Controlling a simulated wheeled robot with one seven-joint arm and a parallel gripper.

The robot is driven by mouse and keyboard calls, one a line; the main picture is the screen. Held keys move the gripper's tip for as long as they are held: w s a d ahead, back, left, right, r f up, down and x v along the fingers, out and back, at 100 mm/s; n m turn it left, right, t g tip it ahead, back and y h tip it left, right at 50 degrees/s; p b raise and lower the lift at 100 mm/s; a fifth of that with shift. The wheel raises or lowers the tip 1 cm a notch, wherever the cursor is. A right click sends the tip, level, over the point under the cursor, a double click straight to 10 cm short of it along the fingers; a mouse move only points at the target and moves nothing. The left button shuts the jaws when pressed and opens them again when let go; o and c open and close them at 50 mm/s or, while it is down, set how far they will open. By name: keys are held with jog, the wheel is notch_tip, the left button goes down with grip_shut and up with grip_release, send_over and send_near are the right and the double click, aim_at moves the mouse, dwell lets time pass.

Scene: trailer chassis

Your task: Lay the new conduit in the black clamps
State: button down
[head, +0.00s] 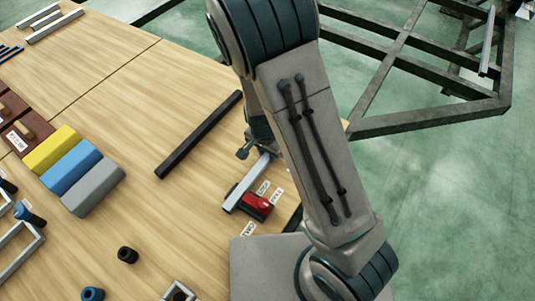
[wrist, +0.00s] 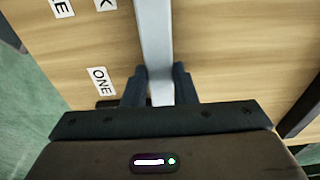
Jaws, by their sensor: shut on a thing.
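My gripper (wrist: 160,74) is shut on a light grey bar, which looks like the new conduit (wrist: 153,30). Its dark fingers sit on either side of the bar in the wrist view. In the head view the conduit (head: 243,190) shows over the table's right part, beside a red block; its upper end is hidden behind my arm. I cannot tell whether it touches the table. The black clamps cannot be made out in either view.
The wooden table (head: 150,215) holds a long black bar (head: 198,135), yellow, blue and grey blocks (head: 72,166), a dark ring (head: 128,255) and a red block (head: 257,205) near labels. The dark trailer frame (head: 430,120) stands beyond, with a light bar (head: 487,42) on it.

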aim_at(265, 159)
jog(key=shift+r, duration=0.1)
jog(key=c, duration=1.2)
grip_release()
jog(key=shift+o, duration=0.2)
notch_tip(265, 159, up, 12)
jog(key=s+p, duration=0.1)
jog(key=p, duration=0.5)
jog(key=s+d+r+n, duration=0.4)
jog(key=s+d+r, duration=0.1)
jog(key=r, duration=0.3)
jog(key=s+d+r+n, duration=0.3)
jog(key=s+d+r, duration=0.3)
jog(key=s+r, duration=0.1)
jog(key=shift+s+r+n+y, duration=0.2)
jog(key=shift+r+n+y, duration=0.2)
jog(key=shift+r, duration=0.25)
